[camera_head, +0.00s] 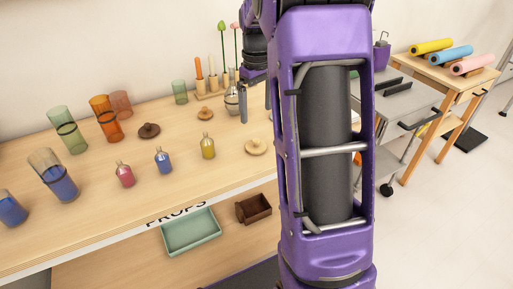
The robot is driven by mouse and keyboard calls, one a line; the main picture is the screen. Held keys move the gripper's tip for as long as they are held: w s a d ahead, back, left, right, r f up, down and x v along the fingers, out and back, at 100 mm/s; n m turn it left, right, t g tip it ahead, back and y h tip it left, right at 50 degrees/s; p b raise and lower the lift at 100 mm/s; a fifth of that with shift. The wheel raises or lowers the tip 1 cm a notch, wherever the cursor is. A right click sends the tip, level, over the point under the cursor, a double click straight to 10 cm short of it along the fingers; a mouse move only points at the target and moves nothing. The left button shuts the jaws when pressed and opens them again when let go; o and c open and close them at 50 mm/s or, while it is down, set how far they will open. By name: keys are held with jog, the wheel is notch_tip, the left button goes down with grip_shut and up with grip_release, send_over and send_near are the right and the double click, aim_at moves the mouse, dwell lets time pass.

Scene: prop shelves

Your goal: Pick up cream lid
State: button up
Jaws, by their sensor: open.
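A round cream lid with a knob (256,147) lies on the wooden shelf top, just left of my purple arm. My gripper (254,108) is open and points down above the shelf, behind the cream lid in the picture and apart from it. My arm hides part of the gripper. A tan lid (205,114) lies further left, and a dark brown lid (149,131) lies beyond it.
Small red (124,175), blue (162,160) and yellow (207,146) bottles stand left of the cream lid. A clear glass vessel (232,102) stands close beside the gripper. Several coloured tumblers stand at left. A green tray (191,232) sits on the lower shelf.

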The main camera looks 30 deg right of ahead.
aim_at(256, 139)
notch_tip(256, 139, down, 12)
jog(key=shift+w+r+b, duration=0.1)
jog(key=shift+b, duration=0.9)
jog(key=c, duration=1.2)
jog(key=shift+r, duration=0.1)
